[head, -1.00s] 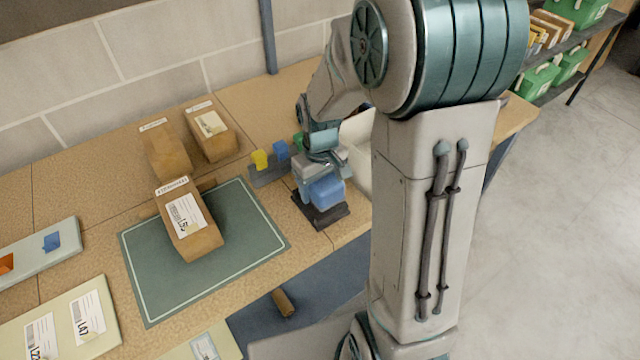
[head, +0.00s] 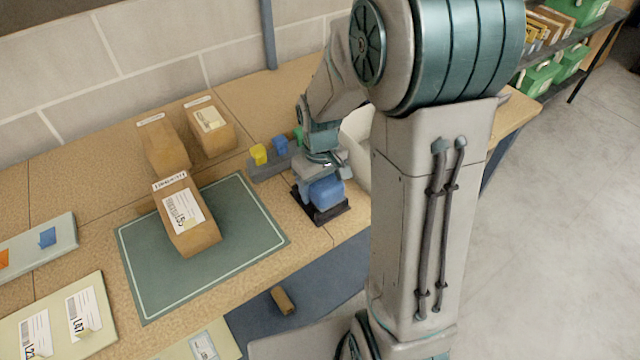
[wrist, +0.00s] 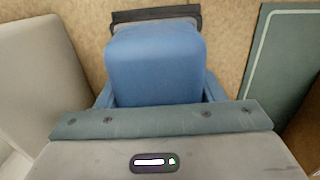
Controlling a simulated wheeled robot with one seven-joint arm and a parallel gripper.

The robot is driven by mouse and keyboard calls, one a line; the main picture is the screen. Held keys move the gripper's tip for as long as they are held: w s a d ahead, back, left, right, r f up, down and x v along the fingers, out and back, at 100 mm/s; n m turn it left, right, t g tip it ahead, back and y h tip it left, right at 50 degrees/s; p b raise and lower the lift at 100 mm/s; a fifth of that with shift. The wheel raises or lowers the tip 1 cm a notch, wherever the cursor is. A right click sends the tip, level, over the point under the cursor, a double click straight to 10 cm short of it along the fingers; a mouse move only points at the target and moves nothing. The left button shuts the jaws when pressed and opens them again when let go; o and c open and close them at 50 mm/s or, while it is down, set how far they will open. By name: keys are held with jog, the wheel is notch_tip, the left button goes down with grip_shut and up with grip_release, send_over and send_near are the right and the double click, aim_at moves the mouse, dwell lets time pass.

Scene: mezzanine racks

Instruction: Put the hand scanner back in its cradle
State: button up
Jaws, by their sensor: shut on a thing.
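The hand scanner (head: 327,191) has a blue body and is in my gripper (head: 318,175). The gripper points down and is shut on it. The dark cradle (head: 334,215) stands on the bench to the right of the green mat, with the scanner directly over it and low. I cannot tell whether the scanner's underside touches or is seated in it. In the wrist view the scanner (wrist: 155,62) fills the space between the fingers, and a dark strip of the cradle (wrist: 155,13) shows past its far end. The rest of the cradle is hidden.
A green mat (head: 160,288) carries a labelled box (head: 200,238). Two more boxes stand behind it. A grey holder (head: 268,170) with yellow, blue and green pieces is just left of my gripper. A pale bin (head: 358,150) stands close on the right, partly behind my arm.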

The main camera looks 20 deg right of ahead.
jog(key=shift+f, duration=0.2)
jog(key=o, duration=1.2)
jog(key=shift+o, duration=0.2)
notch_tip(320, 180, up, 14)
jog(key=shift+f, duration=0.1)
jog(key=s+m+t, duration=0.3)
jog(key=s, duration=1.1)
jog(key=shift+f+m, duration=0.3)
